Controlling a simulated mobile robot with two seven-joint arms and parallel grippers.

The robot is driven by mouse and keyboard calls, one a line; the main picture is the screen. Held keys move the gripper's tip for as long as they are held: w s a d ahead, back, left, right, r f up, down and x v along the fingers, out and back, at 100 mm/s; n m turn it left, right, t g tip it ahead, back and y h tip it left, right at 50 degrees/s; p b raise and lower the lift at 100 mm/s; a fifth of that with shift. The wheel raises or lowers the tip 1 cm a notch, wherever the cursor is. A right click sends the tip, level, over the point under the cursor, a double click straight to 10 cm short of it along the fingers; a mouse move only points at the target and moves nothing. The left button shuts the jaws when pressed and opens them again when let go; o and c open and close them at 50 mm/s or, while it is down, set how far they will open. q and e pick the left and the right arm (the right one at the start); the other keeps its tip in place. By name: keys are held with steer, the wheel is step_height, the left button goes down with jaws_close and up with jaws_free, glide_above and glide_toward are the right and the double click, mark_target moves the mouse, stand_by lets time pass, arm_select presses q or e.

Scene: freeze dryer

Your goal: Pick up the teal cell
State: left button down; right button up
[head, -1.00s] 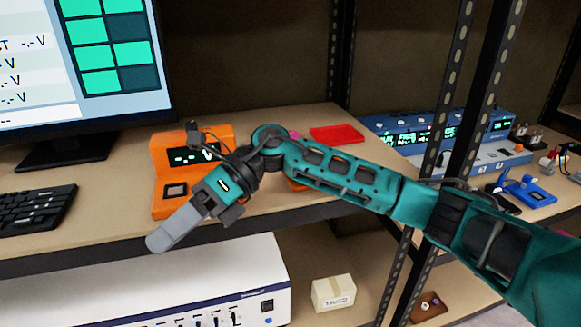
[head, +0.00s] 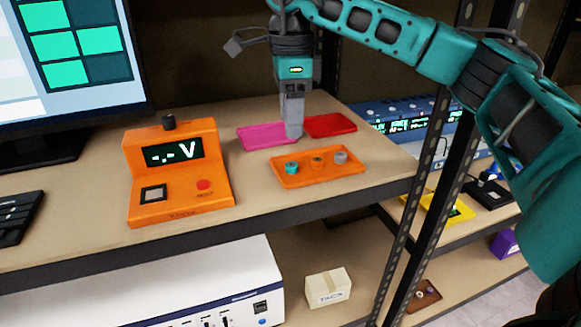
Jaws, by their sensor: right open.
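The teal cell (head: 292,168) is a small round piece standing at the left in an orange tray (head: 347,178) on the shelf top. My left gripper is out of view.
An orange meter (head: 180,180) reading "-.- V" stands left of the tray. A pink tray (head: 262,137) and a red tray (head: 330,125) lie behind. A black perforated post (head: 432,190) rises at the right. A monitor (head: 70,60) and keyboard (head: 20,216) are at the left.

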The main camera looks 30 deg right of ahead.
mark_target(292, 164)
step_height(292, 164, down, 9)
steer(key=shift+r, duration=0.1)
stand_by(0.4)
steer(key=shift+c, duration=0.5)
jaws_close()
